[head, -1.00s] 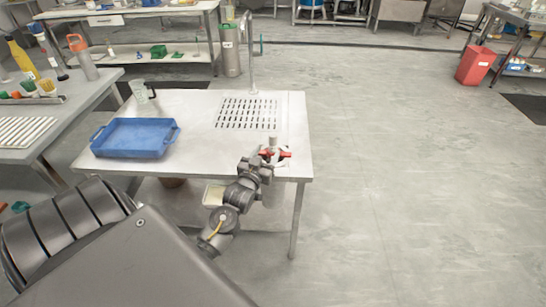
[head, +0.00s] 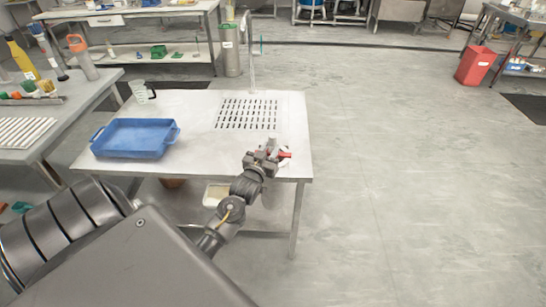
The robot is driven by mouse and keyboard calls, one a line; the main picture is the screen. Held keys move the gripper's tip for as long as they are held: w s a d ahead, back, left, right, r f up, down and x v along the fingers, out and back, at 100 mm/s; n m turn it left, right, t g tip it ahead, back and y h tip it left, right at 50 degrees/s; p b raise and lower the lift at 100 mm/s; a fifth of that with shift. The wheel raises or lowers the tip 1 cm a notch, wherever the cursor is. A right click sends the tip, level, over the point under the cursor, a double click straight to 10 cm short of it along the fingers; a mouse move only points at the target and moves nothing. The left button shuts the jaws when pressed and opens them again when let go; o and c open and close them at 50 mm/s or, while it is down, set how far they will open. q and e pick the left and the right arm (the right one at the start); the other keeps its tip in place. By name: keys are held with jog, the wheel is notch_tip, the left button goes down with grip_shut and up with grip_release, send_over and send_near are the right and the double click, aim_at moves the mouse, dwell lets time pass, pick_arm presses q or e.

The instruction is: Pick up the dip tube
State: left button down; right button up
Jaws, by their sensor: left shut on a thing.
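My left gripper (head: 267,153) reaches in from the lower left to the front right corner of the steel table. It is shut on a short grey upright cylinder (head: 272,142), which I take to be the dip tube. Its lower part is hidden by the gripper. A red piece (head: 284,154) sticks out just right of the fingers, and part of a white ring (head: 284,163) shows below it. I cannot tell whether the cylinder is clear of these parts. My right gripper is not in view.
The steel table (head: 205,110) carries a blue tray (head: 135,138) at left, a clear beaker (head: 139,91) at the back left and a slotted drain plate (head: 248,114). A tall thin pole (head: 251,65) rises at the table's back edge.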

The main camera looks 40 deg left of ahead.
pick_arm(q)
jog(key=shift+r, duration=0.1)
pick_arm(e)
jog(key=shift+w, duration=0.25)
pick_arm(q)
jog(key=shift+r, duration=0.1)
